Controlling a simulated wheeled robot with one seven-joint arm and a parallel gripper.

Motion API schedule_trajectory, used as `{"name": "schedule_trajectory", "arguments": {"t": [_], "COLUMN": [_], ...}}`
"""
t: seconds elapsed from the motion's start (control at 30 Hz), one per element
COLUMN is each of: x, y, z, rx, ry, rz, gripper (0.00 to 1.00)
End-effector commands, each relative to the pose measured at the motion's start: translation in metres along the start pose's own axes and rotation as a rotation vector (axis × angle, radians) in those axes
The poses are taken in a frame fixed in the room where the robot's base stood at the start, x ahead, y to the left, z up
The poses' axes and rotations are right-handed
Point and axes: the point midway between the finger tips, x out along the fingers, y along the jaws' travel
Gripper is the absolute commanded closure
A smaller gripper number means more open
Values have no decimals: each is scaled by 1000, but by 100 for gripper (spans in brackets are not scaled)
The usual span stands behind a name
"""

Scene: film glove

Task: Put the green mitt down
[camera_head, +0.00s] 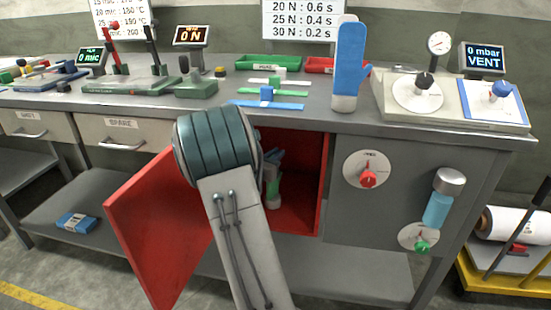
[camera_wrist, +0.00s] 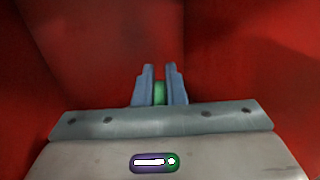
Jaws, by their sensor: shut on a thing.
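My gripper (camera_wrist: 160,84) is shut on the green mitt (camera_wrist: 160,93). In the wrist view only a narrow green strip of it shows between the two blue-grey fingers, with red walls all around. In the head view my arm reaches into the open red-lined cupboard (camera_head: 310,185) under the bench. There a small green part of what looks like the mitt (camera_head: 273,190) shows just right of my arm. My arm hides most of the gripper, and the mitt's lower end and its contact with the cupboard floor are unclear.
The red cupboard door (camera_head: 160,235) stands open to the left. On the bench are an upright blue mitt (camera_head: 349,60), a green tray (camera_head: 268,62), a red tray (camera_head: 320,66) and a vacuum gauge panel (camera_head: 455,100). A yellow cart (camera_head: 505,280) stands at right.

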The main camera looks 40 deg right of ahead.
Motion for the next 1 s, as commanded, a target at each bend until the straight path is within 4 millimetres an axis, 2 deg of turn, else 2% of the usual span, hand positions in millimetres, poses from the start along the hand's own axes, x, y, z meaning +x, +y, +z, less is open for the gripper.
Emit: {"name": "schedule_trajectory", "arguments": {"t": [0.27,0.3,0.37,0.73,1.0], "x": [0,0,0,0,-46], "y": [0,0,0,0,1], "z": [-3,-2,-2,4,4], "rx": [1,1,1,1,-1], "ry": [-1,0,0,-1,1], "rz": [0,0,0,0,3], "gripper": [100,84,68,68,68]}}
